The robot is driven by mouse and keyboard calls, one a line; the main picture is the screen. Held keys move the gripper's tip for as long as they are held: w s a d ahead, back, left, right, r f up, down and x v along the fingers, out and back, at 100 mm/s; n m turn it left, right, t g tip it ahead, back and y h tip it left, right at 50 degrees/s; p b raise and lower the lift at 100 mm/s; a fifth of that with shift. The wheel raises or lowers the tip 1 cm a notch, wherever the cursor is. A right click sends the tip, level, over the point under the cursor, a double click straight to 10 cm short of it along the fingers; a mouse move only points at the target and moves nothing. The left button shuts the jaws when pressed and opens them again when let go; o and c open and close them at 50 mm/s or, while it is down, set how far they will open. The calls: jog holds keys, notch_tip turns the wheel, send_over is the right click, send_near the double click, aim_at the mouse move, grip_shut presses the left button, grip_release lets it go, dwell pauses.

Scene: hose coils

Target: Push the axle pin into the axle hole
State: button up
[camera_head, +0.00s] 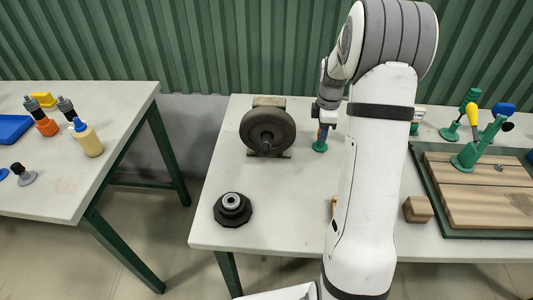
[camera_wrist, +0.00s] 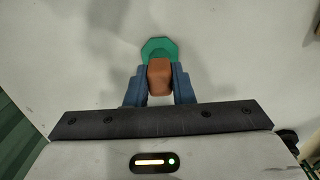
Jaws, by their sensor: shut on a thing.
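My gripper (camera_wrist: 159,88) points down and is shut on an orange-brown piece (camera_wrist: 159,76), which seems to be the axle pin's head. The blue fingers press on its two sides. Below it is a green eight-sided holder (camera_wrist: 157,46), which stands on the table in the head view (camera_head: 320,146). I cannot tell whether the pin still sits in the holder. Left of my gripper, a dark wheel (camera_head: 254,127) stands upright against a brown block (camera_head: 268,101). A short stub sticks out of its middle. I cannot make out the axle hole.
A black stepped part with a grey ring (camera_head: 232,208) lies at the table's front left. My arm hides the table's middle. A wooden board in a green tray (camera_head: 430,211) lies right, with green-based tools on and behind it. Bare tabletop (camera_head: 285,200) lies in front of the wheel.

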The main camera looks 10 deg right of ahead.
grip_shut()
jog(key=shift+r, duration=0.15)
jog(key=shift+r+p, duration=0.3)
jog(key=shift+r+p, duration=1.2)
jog(key=shift+r, duration=0.45)
jog(key=shift+r, duration=0.1)
jog(key=shift+r+p, duration=2.15)
jog(key=shift+r, duration=0.9)
